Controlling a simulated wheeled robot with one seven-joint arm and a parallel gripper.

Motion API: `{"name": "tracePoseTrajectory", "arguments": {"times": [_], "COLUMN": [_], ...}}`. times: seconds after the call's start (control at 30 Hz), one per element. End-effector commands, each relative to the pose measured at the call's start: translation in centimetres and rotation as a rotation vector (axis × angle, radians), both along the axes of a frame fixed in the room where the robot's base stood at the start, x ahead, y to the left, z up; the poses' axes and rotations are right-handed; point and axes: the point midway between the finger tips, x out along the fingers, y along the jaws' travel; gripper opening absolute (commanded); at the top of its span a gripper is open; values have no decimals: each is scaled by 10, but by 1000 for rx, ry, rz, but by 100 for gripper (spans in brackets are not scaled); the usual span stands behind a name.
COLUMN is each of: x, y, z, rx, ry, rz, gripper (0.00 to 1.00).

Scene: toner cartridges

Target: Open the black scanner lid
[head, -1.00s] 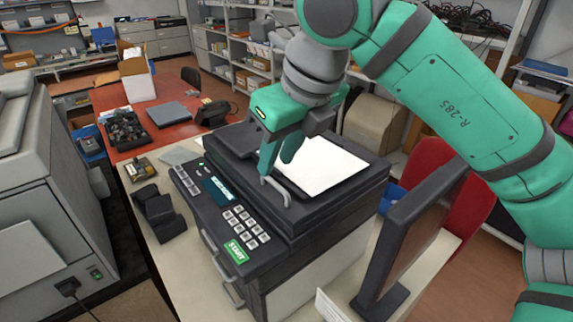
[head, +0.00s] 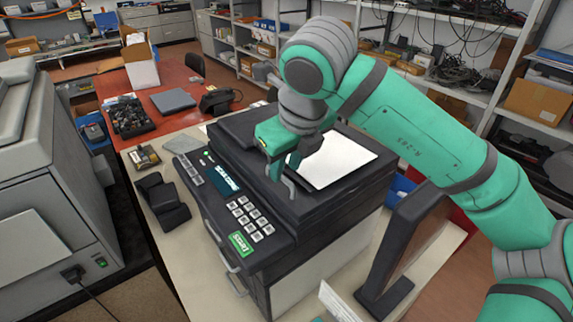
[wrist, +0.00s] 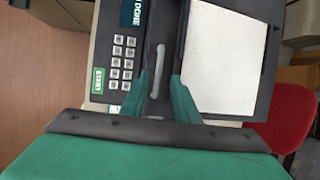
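The black scanner (head: 330,205) stands on a pale table, its black lid (head: 365,188) lying flat and shut. A white rectangular sheet or panel (head: 338,160) shows on the lid's top. A grey bar handle (head: 289,186) sits at the lid's front edge. The handle also shows in the wrist view (wrist: 158,66). My green gripper (head: 282,168) is at the handle from above. In the wrist view my gripper (wrist: 158,92) has its fingers apart, one on each side of the handle's near end. I cannot tell whether they touch it.
The scanner's keypad (head: 250,218) and green start button (head: 240,243) are in front of the lid. A dark upright monitor (head: 405,250) stands close at the right. A black stand (head: 162,203) lies at the left, near a large grey machine (head: 50,190).

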Motion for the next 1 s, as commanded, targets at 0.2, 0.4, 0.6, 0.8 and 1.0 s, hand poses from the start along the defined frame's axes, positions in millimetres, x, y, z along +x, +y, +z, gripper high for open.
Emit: {"name": "tracePoseTrajectory", "arguments": {"times": [0.2,0.4,0.6,0.8,1.0], "x": [2,2,2,2,2], "y": [1,0,-1,-1,-3], "z": [-4,-4,-4,-4,-4], "rx": [0,0,-1,0,0], "ry": [-1,-1,-1,0,-1], "rz": [1,0,-3,-2,-6], "gripper": [28,16,0,0,0]}}
